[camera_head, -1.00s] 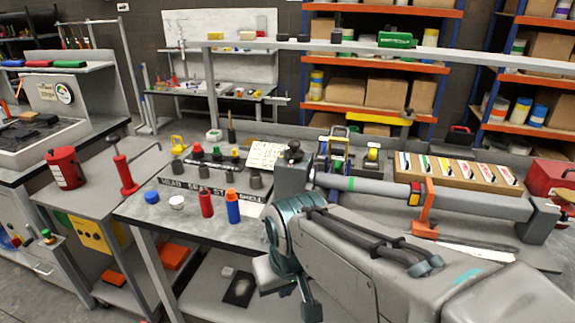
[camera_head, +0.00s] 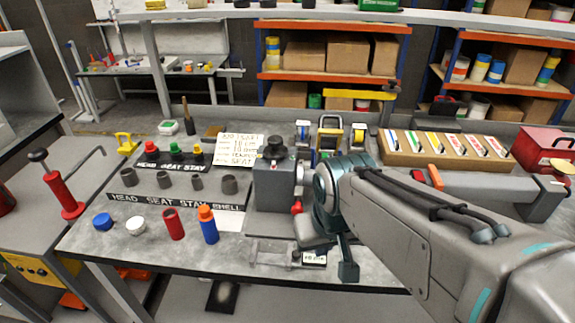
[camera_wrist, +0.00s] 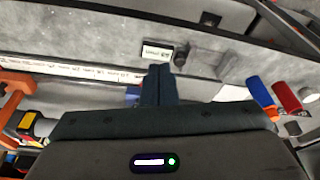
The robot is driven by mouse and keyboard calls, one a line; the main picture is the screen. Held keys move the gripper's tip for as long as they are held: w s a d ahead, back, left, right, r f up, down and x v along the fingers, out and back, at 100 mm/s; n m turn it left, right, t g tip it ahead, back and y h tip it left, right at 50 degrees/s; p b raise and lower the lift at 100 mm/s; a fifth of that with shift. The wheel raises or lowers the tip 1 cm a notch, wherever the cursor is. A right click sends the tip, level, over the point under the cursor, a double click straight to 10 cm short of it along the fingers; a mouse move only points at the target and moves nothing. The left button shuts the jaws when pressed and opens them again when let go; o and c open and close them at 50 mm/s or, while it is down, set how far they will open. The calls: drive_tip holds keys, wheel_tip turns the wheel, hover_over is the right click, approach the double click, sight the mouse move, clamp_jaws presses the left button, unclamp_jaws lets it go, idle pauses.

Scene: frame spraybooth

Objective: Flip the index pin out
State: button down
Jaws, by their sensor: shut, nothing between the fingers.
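My gripper (camera_head: 347,270) hangs over the bench's front edge in the head view. In the wrist view its dark fingers (camera_wrist: 160,84) are together with nothing between them. To its left stands a grey fixture block (camera_head: 274,188) with a black knob (camera_head: 274,148) on top. A small red part (camera_head: 297,207) shows at the block's right side, close to my arm; I cannot tell whether it is the index pin. A small white label (camera_head: 314,258) lies just left of the fingers; it also shows in the wrist view (camera_wrist: 157,52). My arm hides much of the fixture.
A red tube (camera_head: 173,224) and a blue-orange tube (camera_head: 208,225) stand on the bench (camera_head: 140,262) left of the block. Several grey cups stand behind them. A wooden marker rack (camera_head: 440,158) and a red box (camera_head: 545,148) are at right.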

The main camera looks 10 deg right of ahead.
drive_tip(key=w+r+m+g+p, duration=0.1)
drive_tip(key=w+r+p, duration=0.2)
drive_tip(key=w+r, duration=0.3)
drive_tip(key=w+r+g+p, duration=0.2)
drive_tip(key=w+r+p, duration=0.2)
drive_tip(key=w+r, duration=0.3)
drive_tip(key=w, duration=0.5)
drive_tip(key=shift+w+a+m+p, duration=0.2)
drive_tip(key=shift+m+p, duration=0.1)
drive_tip(key=shift+m, duration=0.1)
drive_tip(key=shift+f, duration=0.15)
drive_tip(key=p, duration=0.1)
hover_over(297, 203)
drive_tip(key=w, duration=0.3)
drive_tip(key=f, duration=1)
drive_tip(key=shift+s+d+f, duration=0.1)
drive_tip(key=shift+s+d, duration=0.05)
drive_tip(key=shift+d, duration=0.1)
drive_tip(key=shift+s+a+f+p, duration=0.1)
drive_tip(key=shift+s+f+p, duration=0.1)
drive_tip(key=shift+s+f, duration=0.35)
drive_tip(key=shift+s+a+f+p, duration=0.15)
drive_tip(key=shift+s+f, duration=0.15)
drive_tip(key=shift+s, duration=0.3)
drive_tip(key=shift+s+f, duration=0.15)
drive_tip(key=shift+f, duration=0.1)
